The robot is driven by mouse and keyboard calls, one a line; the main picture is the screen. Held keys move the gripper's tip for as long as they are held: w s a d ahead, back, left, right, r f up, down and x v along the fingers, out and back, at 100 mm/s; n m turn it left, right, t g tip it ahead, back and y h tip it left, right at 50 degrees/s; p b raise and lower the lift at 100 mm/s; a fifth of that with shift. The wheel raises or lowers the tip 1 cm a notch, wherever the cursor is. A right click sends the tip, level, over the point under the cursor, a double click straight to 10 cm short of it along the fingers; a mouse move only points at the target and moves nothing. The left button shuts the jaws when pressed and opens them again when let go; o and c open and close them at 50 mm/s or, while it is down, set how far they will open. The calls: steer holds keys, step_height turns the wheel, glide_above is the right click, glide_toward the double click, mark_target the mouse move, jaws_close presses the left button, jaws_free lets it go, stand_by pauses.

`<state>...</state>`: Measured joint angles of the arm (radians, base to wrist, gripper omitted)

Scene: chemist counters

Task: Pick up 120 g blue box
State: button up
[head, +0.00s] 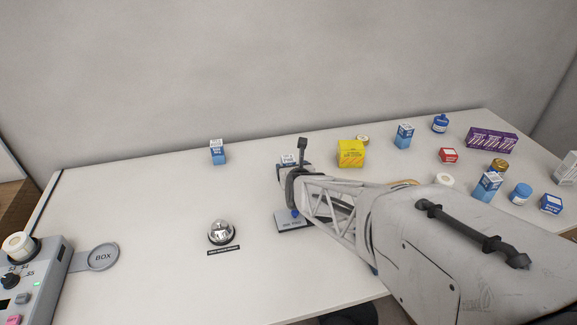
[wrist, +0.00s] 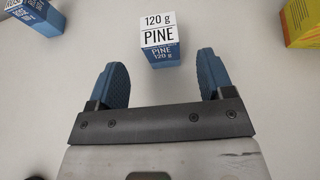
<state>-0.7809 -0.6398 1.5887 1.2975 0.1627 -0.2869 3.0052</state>
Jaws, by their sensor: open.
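A blue box with a white top (wrist: 160,42) stands on the counter in the wrist view; its label reads "120 g PINE". My gripper (wrist: 163,77) is open and empty, its two blue finger pads apart. The box is ahead of the fingertips, roughly centred between them, and no finger touches it. In the head view my gripper (head: 296,172) is over the middle of the counter, and a box with a white top (head: 288,159) shows just behind it, mostly hidden by my gripper.
Another blue box (head: 218,152) stands to the left and a yellow box (head: 351,153) to the right. A silver bell (head: 221,231) sits in front. Several boxes, jars and a purple pack (head: 492,140) crowd the right side. The counter's left part is mostly clear.

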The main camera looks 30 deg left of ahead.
mark_target(288, 160)
steer(key=shift+x, duration=1.25)
steer(key=shift+x, duration=2.55)
steer(key=shift+r, duration=0.1)
steer(key=c, duration=1.1)
steer(key=shift+o, duration=0.2)
steer(key=shift+r, duration=0.1)
steer(key=shift+w+r, duration=0.1)
steer(key=shift+r, duration=4.85)
